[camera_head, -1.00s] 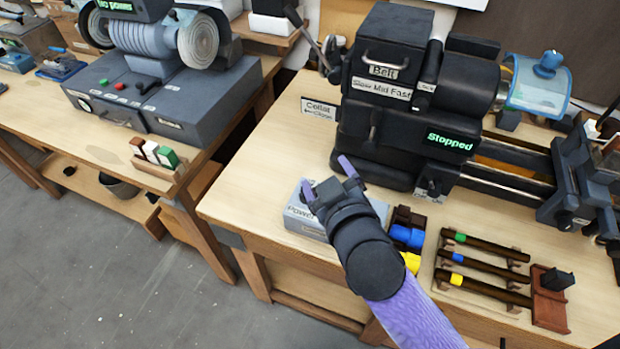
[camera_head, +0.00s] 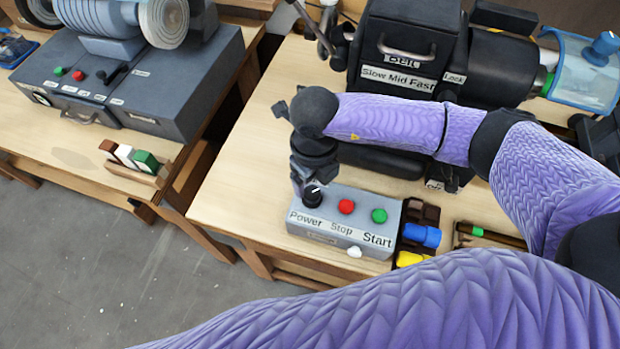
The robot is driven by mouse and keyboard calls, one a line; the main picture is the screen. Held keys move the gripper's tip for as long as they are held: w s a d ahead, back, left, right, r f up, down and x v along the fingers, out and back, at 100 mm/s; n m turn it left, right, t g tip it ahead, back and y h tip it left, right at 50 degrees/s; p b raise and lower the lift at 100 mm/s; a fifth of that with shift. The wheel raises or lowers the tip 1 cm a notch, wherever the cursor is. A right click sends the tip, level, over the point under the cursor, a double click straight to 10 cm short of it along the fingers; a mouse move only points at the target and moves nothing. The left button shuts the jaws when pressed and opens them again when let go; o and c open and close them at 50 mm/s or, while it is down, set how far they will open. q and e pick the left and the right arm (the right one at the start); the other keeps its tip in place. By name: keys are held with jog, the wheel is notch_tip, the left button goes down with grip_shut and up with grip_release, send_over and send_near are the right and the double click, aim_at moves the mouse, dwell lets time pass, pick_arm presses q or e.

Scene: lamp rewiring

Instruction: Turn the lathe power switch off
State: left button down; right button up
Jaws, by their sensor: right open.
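The grey control box (camera_head: 340,222) sits on the front left of the wooden lathe bench. Its black Power knob (camera_head: 312,196) is at the left end, with a red Stop button (camera_head: 347,207) and a green Start button (camera_head: 379,216) to its right. My right gripper (camera_head: 309,188) points down at the Power knob, its jaws open. The fingertips are close around or just above the knob; contact cannot be told. The knob's setting is too small to read. The black lathe (camera_head: 400,50) stands behind, partly hidden by my purple right arm. My left gripper is not in view.
Brown, blue (camera_head: 421,235) and yellow (camera_head: 410,259) pieces lie just right of the box. The other bench (camera_head: 85,150), with a grey buffing machine (camera_head: 150,85), is at the left across a gap. Bare bench top lies left of the box.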

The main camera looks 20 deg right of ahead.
aim_at(312, 192)
notch_tip(312, 192, down, 5)
jog(key=shift+w+f+b, duration=0.15)
jog(key=shift+f+b, duration=0.05)
jog(key=shift+b, duration=0.15)
jog(key=shift+f, duration=0.25)
jog(key=shift+a, duration=0.1)
jog(key=shift+c, duration=0.2)
grip_shut()
